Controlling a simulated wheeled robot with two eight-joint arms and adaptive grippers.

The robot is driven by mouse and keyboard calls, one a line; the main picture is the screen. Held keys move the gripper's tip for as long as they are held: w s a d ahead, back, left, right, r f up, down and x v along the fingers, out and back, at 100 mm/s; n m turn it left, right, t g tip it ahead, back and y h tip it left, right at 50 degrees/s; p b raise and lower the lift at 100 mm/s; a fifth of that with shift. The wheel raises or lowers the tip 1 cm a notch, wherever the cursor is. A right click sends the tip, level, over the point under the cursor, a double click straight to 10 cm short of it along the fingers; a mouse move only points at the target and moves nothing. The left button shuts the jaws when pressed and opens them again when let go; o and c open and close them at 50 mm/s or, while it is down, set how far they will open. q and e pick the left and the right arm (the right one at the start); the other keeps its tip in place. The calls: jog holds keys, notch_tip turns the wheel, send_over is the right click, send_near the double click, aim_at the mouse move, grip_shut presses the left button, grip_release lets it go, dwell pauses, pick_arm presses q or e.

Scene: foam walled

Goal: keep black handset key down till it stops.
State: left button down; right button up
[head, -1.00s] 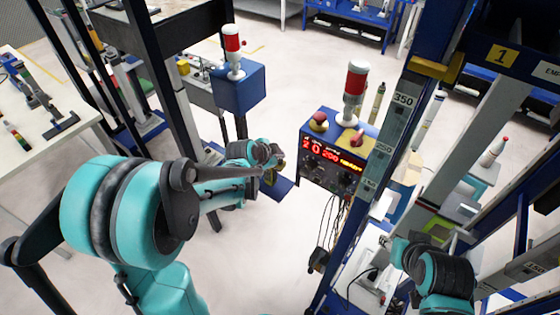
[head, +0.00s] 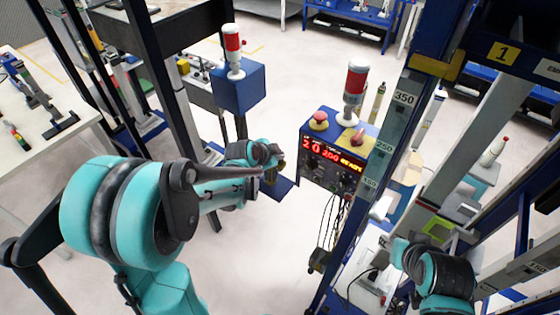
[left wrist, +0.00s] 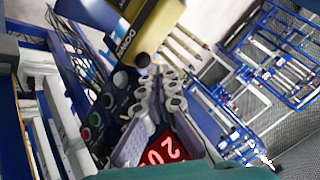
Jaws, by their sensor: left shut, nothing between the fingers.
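My left gripper (head: 272,158) is shut and empty, reaching in from the left toward the blue control box in the head view. In the left wrist view its two grey fingers (left wrist: 157,76) point up at the lower end of a yellow handset (left wrist: 158,25). A round black key (left wrist: 142,60) shows at that end, right by the fingertips. I cannot tell whether the tips touch it or how far it is down. In the head view the handset is mostly hidden behind the gripper. My right arm shows at the lower right, its gripper out of view.
The blue control box (head: 335,165) with a red lit display and knobs stands right of my gripper. It carries a red-white signal lamp (head: 355,85) and a red mushroom button (head: 318,120). Cables hang below it. A blue upright (head: 385,150) stands to its right.

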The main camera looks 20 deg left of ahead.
pick_arm(q)
jog(key=shift+f, duration=0.25)
jog(key=shift+f+b, duration=0.5)
jog(key=shift+b, duration=0.15)
dwell(0.5)
dwell(2.6)
jog(key=shift+r+p, duration=0.75)
jog(key=shift+r, duration=0.2)
jog(key=shift+r, duration=0.1)
notch_tip(320, 180, up, 5)
jog(key=p, duration=0.4)
